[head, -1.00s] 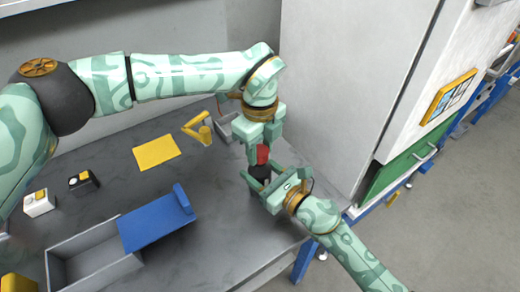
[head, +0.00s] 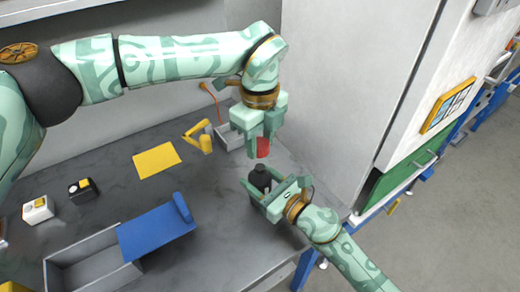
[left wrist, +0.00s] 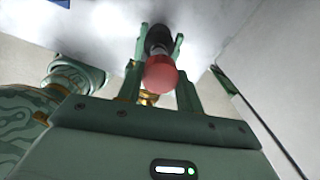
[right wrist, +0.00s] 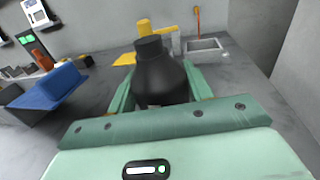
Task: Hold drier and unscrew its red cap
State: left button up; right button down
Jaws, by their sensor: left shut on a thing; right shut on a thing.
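The drier (head: 260,179) is a dark, bottle-like body, held upright just above or on the grey table. My right gripper (head: 265,192) is shut around it; the right wrist view shows the black drier (right wrist: 162,78) between the fingers, its narrow neck bare. The red cap (head: 263,147) is apart from the drier, a little above its neck. My left gripper (head: 261,154) is shut on the cap from above. In the left wrist view the round red cap (left wrist: 160,75) sits between the fingers, with the dark drier beyond it.
A grey tray with a blue lid (head: 157,228) stands at the front left. A yellow mat (head: 156,160), a yellow fixture (head: 199,137) and a small grey box (head: 231,137) lie farther back. A tall light cabinet (head: 345,80) stands close at the right.

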pick_arm(q)
jog(key=shift+r, duration=0.15)
pick_arm(e)
jog(key=c, duration=0.5)
grip_release()
pick_arm(q)
jog(key=shift+w+f+b, duration=0.1)
jog(key=shift+f+b, duration=0.35)
jog(key=shift+f, duration=0.2)
pick_arm(e)
jog(key=v, duration=1.1)
jog(key=shift+s+d+f, duration=0.1)
jog(key=shift+s+d, duration=0.25)
